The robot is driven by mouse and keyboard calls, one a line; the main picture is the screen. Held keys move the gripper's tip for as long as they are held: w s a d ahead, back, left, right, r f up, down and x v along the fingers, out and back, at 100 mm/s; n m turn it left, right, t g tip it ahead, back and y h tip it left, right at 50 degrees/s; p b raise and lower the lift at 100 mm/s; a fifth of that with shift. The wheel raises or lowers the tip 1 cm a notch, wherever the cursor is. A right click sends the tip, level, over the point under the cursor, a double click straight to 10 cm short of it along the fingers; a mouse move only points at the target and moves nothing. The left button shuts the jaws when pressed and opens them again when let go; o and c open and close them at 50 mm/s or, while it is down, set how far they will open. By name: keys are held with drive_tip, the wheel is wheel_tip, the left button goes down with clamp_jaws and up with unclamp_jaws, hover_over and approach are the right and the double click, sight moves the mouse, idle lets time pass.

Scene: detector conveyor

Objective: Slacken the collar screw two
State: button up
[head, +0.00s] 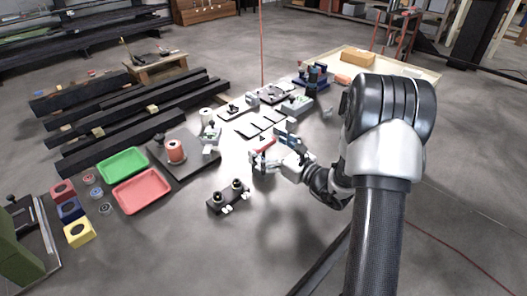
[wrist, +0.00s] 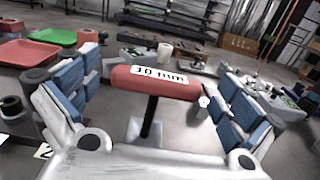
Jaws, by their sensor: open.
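A red T-handle tool (wrist: 175,84) marked "10 mm" stands upright on a black shaft in the wrist view, its lower end on a light grey base. It also shows as a small red bar in the head view (head: 264,145). My gripper (head: 274,152) is at the tool. In the wrist view its blue-padded fingers (wrist: 157,92) are wide apart, one on each side of the handle, with clear gaps. A black block with two round, dark collar-like parts (head: 229,195) sits in front of my gripper in the head view. I cannot tell which part is collar screw two.
A green tray (head: 122,165) and a red tray (head: 142,192) lie at the left. A plate with a copper-coloured spool (head: 175,152) stands behind the black block. Fixtures (head: 295,105) crowd the far bench.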

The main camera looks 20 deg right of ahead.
drive_tip(key=shift+x, duration=0.85)
drive_tip(key=shift+c, duration=0.2)
drive_tip(key=c, duration=1)
drive_tip(key=shift+r, duration=0.15)
